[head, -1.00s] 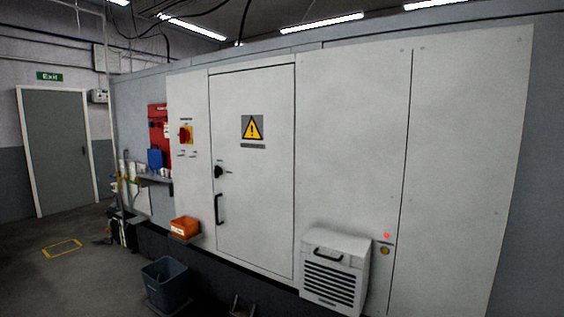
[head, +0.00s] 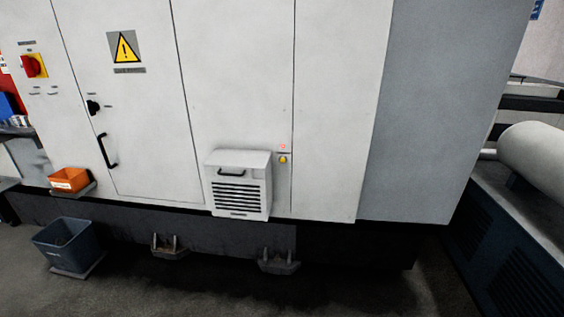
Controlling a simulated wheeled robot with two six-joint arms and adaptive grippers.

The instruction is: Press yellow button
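A small yellow button (head: 283,159) sits low on the white cabinet front (head: 235,80), just right of the vented box. A small lit red light (head: 283,147) is directly above it. Neither of my grippers shows in the head view, and nothing covers the button.
A white vented box (head: 240,184) with a black handle juts out left of the button. An orange bin (head: 69,180) sits on a small shelf. A dark bucket (head: 67,246) stands at lower left. Metal feet (head: 279,262) stick out below the cabinet. Grey machinery (head: 530,220) stands at right.

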